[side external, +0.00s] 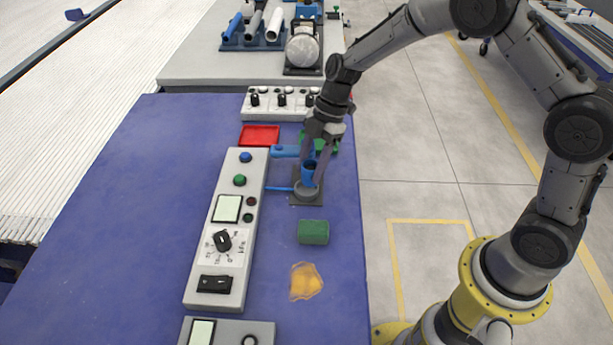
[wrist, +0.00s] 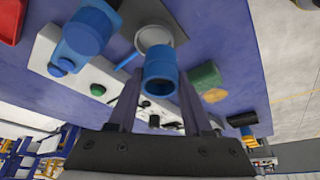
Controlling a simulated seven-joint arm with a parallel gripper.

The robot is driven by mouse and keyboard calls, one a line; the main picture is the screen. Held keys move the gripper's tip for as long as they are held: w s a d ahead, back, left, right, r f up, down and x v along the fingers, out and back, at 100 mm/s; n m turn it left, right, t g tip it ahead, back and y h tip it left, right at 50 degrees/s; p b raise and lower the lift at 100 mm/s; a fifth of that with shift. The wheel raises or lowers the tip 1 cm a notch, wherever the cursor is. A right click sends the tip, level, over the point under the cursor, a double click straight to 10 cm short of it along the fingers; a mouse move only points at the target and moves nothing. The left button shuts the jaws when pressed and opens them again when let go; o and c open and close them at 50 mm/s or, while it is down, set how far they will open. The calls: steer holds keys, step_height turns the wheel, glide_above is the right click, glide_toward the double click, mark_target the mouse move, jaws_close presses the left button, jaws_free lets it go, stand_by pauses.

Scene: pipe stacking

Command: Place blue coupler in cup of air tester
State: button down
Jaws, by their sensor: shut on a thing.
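The blue coupler (side external: 309,173) is held between the two fingers of my gripper (side external: 318,165), just above the grey cup (side external: 306,193) of the air tester. In the side view its lower end overlaps the cup, and I cannot tell whether they touch. In the wrist view the coupler (wrist: 160,78) sits between the fingertips (wrist: 160,82), with its open end showing. There the round cup (wrist: 153,38) appears just beyond it, with a thin blue tube (wrist: 127,60) at its side. The tester panel (side external: 222,235) lies left of the cup.
A blue cylindrical part (side external: 287,151) lies behind the cup; the wrist view shows it large (wrist: 88,32). A red tray (side external: 260,135) and a knob panel (side external: 281,102) are farther back. A green block (side external: 313,232) and a yellow patch (side external: 305,281) lie in front. The left table is clear.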

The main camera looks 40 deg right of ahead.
mark_target(307, 179)
steer(key=shift+w+a+f, duration=0.1)
steer(key=shift+w+f, duration=0.5)
steer(key=shift+f, duration=1.55)
steer(key=shift+f, duration=0.25)
steer(key=shift+f, duration=0.25)
steer(key=shift+c, duration=1.6)
jaws_free()
steer(key=shift+s+f, duration=0.15)
steer(key=shift+f, duration=0.1)
steer(key=shift+r, duration=0.45)
steer(key=v, duration=1.2)
steer(key=shift+r, duration=0.35)
